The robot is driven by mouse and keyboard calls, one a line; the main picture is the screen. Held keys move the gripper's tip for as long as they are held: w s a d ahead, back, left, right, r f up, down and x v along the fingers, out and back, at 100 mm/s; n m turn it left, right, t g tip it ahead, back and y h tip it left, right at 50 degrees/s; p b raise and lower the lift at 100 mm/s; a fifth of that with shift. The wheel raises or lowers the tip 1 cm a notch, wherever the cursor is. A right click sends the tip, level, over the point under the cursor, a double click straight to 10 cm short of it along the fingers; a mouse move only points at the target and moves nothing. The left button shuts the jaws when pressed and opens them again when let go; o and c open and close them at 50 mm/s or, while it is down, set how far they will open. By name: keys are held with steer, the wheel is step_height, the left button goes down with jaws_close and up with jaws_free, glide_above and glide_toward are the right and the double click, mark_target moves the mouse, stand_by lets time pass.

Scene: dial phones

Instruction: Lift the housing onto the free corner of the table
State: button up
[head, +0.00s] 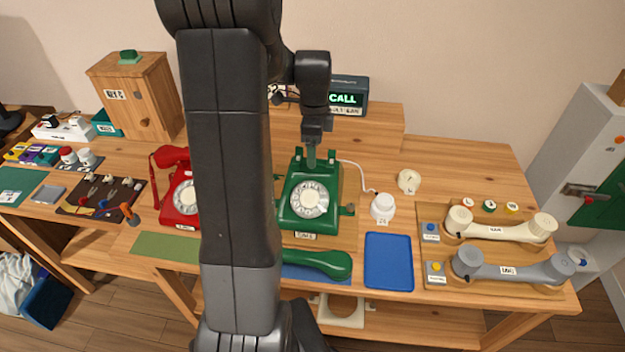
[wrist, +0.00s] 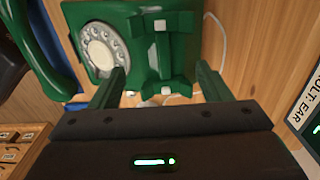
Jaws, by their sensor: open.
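The green phone housing (head: 309,199), with its white and grey dial, sits upright on a wooden board at the middle of the table. Its handset is off the cradle. My gripper (head: 311,155) points down at the back of the housing, by the cradle. In the wrist view the open fingers (wrist: 165,85) stand to either side of the green cradle block (wrist: 165,50), with the dial beyond; I cannot tell whether they touch it. The wooden table (head: 465,165) is bare at its back right corner.
The green handset (head: 325,262) lies on a blue mat in front of the housing. A white cap (head: 382,207) and blue tray (head: 388,262) stand to the right. Cream (head: 500,225) and grey (head: 510,268) handsets lie front right. A red phone (head: 178,195) is partly behind my arm.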

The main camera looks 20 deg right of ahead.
steer(key=shift+w+d+f, duration=0.1)
steer(key=shift+w+f, duration=0.05)
steer(key=shift+f, duration=0.9)
steer(key=shift+w+f, duration=0.15)
steer(key=shift+f, duration=0.9)
jaws_close()
